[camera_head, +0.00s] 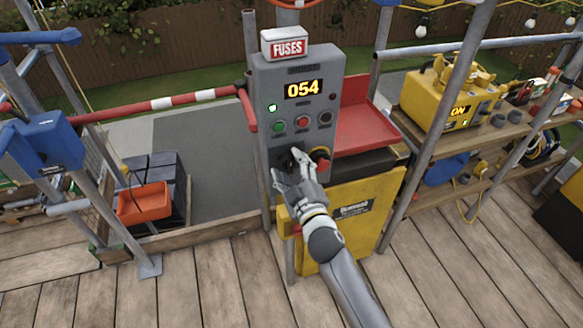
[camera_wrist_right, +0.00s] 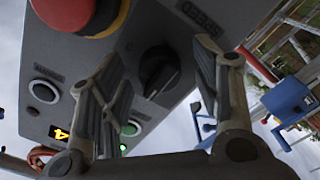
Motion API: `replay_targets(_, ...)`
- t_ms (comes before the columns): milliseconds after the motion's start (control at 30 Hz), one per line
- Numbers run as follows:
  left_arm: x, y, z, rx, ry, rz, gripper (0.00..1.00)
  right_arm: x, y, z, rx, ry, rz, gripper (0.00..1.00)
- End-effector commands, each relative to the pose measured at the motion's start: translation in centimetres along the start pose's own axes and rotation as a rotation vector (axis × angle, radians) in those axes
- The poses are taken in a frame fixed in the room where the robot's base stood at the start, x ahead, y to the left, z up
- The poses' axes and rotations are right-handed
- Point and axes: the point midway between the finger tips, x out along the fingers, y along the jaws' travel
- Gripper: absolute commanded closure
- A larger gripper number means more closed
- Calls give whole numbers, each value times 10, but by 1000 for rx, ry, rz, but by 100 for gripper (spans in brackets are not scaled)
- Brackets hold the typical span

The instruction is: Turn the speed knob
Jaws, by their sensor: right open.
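The speed knob (camera_wrist_right: 158,70) is a black rotary knob on the grey control box (camera_head: 272,85), beside the label SPEED in the right wrist view. In the head view the knob (camera_head: 290,157) is mostly hidden by my right gripper (camera_head: 288,168). My right gripper is open, with its two fingers on either side of the knob in the right wrist view. I cannot tell whether they touch it. The display (camera_head: 303,89) reads 054. My left gripper is not in view.
A red emergency button (camera_head: 321,163) on a yellow collar sits just right of the knob. Green (camera_head: 278,127), red (camera_head: 302,123) and black (camera_head: 326,117) buttons are above. A red tray (camera_head: 365,125) stands to the right, and a red-white barrier (camera_head: 165,103) to the left.

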Motion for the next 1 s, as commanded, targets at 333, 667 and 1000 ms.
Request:
replay_targets(333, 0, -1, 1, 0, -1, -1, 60, -14, 0, 1, 0, 0, 0, 43)
replay_targets(667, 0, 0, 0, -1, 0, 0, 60, -78, -1, 1, 1, -2, -2, 43)
replay_targets(1000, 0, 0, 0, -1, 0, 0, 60, -117, 0, 0, 1, 0, 0, 43)
